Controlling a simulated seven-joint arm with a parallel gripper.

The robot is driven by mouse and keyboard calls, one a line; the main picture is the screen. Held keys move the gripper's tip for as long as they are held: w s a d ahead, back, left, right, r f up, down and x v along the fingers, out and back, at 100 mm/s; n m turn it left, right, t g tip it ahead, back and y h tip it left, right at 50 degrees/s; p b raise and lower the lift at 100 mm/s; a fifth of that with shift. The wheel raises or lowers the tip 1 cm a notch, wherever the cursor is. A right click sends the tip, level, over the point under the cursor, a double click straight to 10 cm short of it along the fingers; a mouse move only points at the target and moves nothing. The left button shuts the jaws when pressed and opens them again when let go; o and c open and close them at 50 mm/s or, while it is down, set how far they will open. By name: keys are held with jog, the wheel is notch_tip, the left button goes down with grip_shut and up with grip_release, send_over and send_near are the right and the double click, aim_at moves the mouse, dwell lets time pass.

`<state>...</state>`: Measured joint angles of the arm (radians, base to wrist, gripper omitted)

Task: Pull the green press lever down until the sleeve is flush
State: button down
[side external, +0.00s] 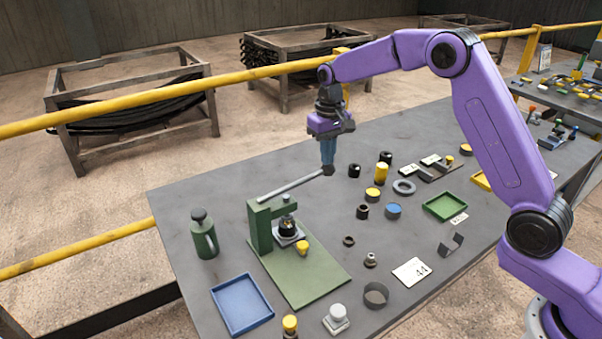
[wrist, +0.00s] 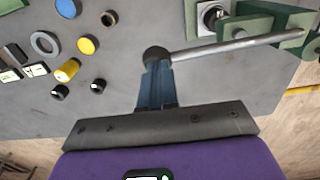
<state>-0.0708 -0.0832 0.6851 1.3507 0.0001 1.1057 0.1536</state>
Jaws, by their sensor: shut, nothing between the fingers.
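The green press (side external: 259,228) stands on a green base plate (side external: 303,277) on the grey table. Its lever (side external: 292,188) is a grey metal rod with a dark round knob at its free end, and it slants up to the right from the press head. The lever also shows in the wrist view (wrist: 225,45). A dark sleeve (side external: 287,226) sits on a light block under the press head; I cannot tell how deep it is seated. My gripper (side external: 328,168) is shut with its blue fingers right at the lever's knob. In the wrist view the fingertips (wrist: 157,65) meet the knob (wrist: 156,55).
A green pump bottle (side external: 204,236) and a blue tray (side external: 242,305) stand left of the press. Several caps, rings and small parts lie to the right, with a green tray (side external: 444,206). A yellow rail (side external: 150,97) runs behind the table.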

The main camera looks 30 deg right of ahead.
notch_tip(320, 180, up, 8)
jog(key=shift+f, duration=0.15)
dwell(0.9)
dwell(0.4)
jog(key=s+a+n, duration=0.3)
jog(key=s, duration=0.6)
jog(key=s+a+n, duration=0.3)
jog(key=s, duration=0.7)
jog(key=s+d+f+n, duration=0.2)
jog(key=s+d+n, duration=0.1)
jog(key=s, duration=0.8)
jog(key=s+d+f+n, duration=0.2)
jog(key=s+d, duration=0.3)
jog(key=s, duration=0.7)
jog(key=shift+d+n, duration=0.35)
jog(key=shift+n, duration=0.45)
